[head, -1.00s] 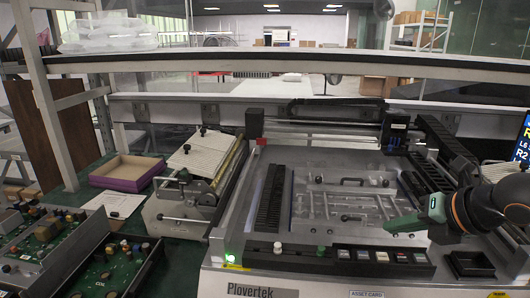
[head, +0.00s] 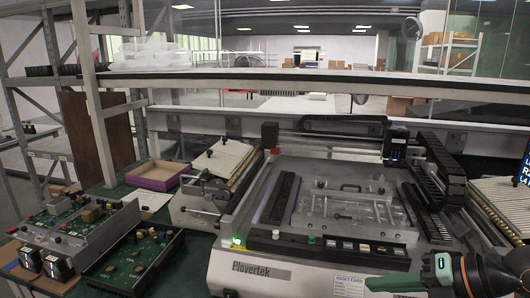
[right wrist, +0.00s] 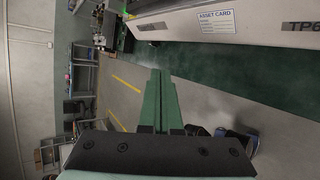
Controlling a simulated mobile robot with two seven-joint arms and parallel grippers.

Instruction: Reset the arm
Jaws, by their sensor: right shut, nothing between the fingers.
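My right gripper (head: 376,284) is at the bottom right of the head view, in front of the machine's front face. Its green fingers show in the right wrist view (right wrist: 158,75), closed together with nothing between them. They point over open floor, next to the machine's white front panel. My left gripper is not in view.
The white Plovertek machine (head: 262,272) fills the middle, with a clear plate and handles on its bed. Green circuit board trays (head: 132,262) lie at left. A purple-rimmed box (head: 158,175) stands behind them.

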